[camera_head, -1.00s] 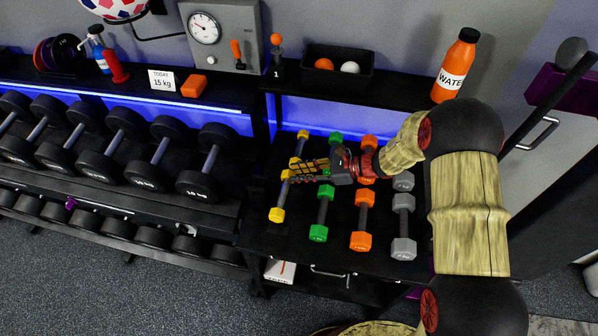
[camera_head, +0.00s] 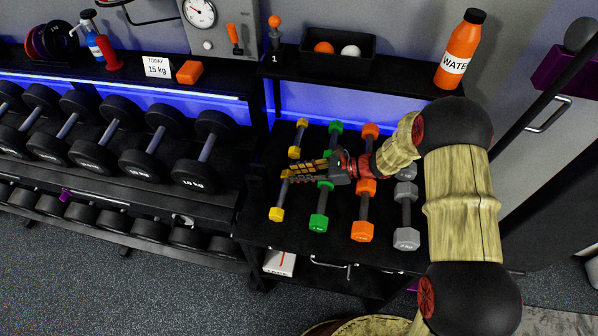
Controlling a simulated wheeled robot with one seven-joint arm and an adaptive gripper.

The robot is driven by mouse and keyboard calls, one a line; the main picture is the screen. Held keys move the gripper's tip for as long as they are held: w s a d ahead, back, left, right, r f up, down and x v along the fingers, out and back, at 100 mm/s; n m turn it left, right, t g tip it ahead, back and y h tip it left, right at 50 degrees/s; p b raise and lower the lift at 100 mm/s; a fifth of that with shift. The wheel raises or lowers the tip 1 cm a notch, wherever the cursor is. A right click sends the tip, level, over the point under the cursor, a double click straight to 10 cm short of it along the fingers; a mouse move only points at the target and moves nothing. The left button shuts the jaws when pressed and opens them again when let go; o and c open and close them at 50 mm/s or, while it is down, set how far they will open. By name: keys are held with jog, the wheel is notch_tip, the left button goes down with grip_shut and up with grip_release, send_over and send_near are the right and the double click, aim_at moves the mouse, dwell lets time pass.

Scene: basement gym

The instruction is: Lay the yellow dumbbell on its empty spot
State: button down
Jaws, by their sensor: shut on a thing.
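My gripper (camera_head: 300,172) reaches in from the right over the black shelf (camera_head: 262,228). Its fingers are shut on the near yellow dumbbell (camera_head: 277,213) and cover its far end and part of its handle. The near yellow head shows in front of the fingers, at the left end of the front row. I cannot tell whether this dumbbell touches the shelf. Another yellow dumbbell (camera_head: 298,138) lies behind it. A green dumbbell (camera_head: 318,222) lies just to the right, partly under my gripper. The empty spot cannot be made out.
Orange (camera_head: 361,231) and grey (camera_head: 406,238) dumbbells lie further right, partly under my arm. A raised ledge behind holds a black bin (camera_head: 340,70) and an orange water bottle (camera_head: 460,50). A rack of black dumbbells (camera_head: 196,178) stands left.

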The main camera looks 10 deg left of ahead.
jog(key=c, duration=1.5)
grip_release()
jog(key=v, duration=1.2)
jog(key=shift+w, duration=0.1)
